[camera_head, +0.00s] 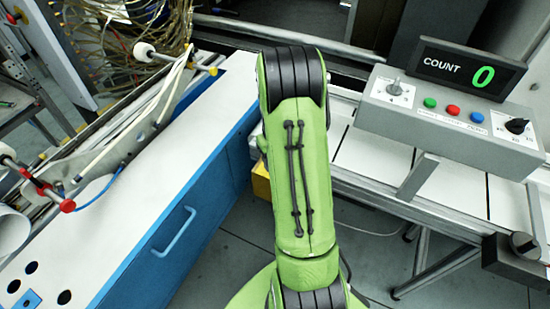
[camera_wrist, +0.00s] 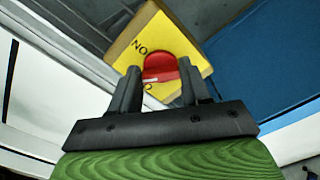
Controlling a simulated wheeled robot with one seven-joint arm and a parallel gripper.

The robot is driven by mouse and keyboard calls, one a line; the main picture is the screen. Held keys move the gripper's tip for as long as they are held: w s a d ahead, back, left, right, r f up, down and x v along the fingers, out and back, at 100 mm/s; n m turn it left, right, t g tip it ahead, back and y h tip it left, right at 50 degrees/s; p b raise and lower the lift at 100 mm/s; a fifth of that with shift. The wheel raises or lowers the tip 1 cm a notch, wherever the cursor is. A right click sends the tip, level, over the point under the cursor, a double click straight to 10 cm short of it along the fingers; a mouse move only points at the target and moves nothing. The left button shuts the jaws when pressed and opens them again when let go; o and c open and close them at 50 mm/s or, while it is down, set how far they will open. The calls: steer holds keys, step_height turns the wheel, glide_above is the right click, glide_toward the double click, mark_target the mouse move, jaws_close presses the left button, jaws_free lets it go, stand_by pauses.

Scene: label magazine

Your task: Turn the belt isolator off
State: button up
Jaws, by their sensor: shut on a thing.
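The belt isolator is a yellow box (camera_wrist: 190,42) with a red handle (camera_wrist: 160,66) on its face, in the upper middle of the wrist view. The lettering "ON" shows upside down beside the handle; other lettering is partly hidden behind my fingers. My gripper (camera_wrist: 160,82) is shut on the red handle, one finger on each side. I cannot tell exactly which way the handle points. In the head view, only a sliver of the yellow box (camera_head: 261,181) shows left of my green arm, and my gripper is hidden behind the arm.
A grey control box (camera_head: 440,112) with coloured buttons and a count display (camera_head: 470,72) reading 0 stands on the conveyor frame at right. A blue and white cabinet (camera_head: 183,160) with a handle is at left. Grey floor shows between them.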

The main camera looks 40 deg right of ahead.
steer(key=n, duration=0.6)
steer(key=shift+d+n, duration=0.15)
steer(key=shift+n, duration=0.25)
stand_by(0.4)
steer(key=o, duration=1.1)
steer(key=shift+c, duration=0.2)
step_height(320, 180, up, 16)
steer(key=p, duration=0.4)
steer(key=shift+f, duration=0.1)
